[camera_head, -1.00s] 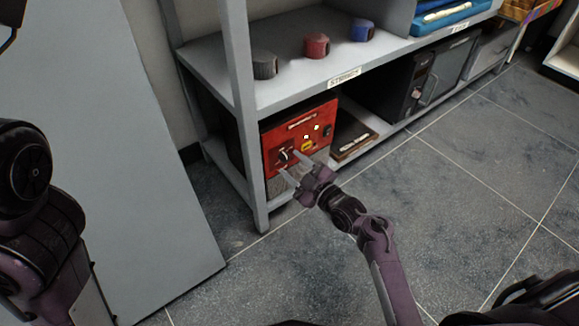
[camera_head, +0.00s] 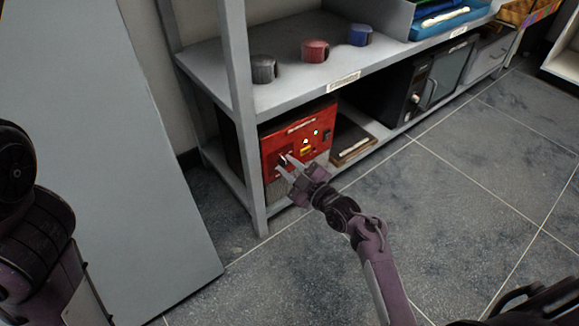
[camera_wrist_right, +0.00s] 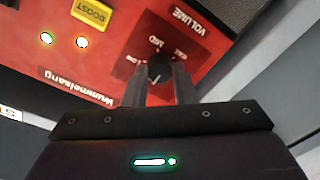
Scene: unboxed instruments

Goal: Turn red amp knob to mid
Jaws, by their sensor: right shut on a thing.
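The red amp (camera_head: 297,134) stands on the lower shelf of the grey rack in the head view. Its red panel (camera_wrist_right: 110,60) fills much of the right wrist view, upside down. The dark round volume knob (camera_wrist_right: 160,68) has a light pointer line and sits by the VOLUME label, with markings that include MID and LOW. My right gripper (camera_head: 285,164) reaches the amp's front at the knob. Its two fingers (camera_wrist_right: 160,88) are closed on the knob's sides and cover part of it. My left arm shows at the left edge; its gripper is out of frame.
The rack's front post (camera_head: 243,120) stands just left of the amp. The shelf above (camera_head: 345,87) holds a black, a red and a blue roll. A dark flat case (camera_head: 350,142) lies right of the amp. The tiled floor in front is open.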

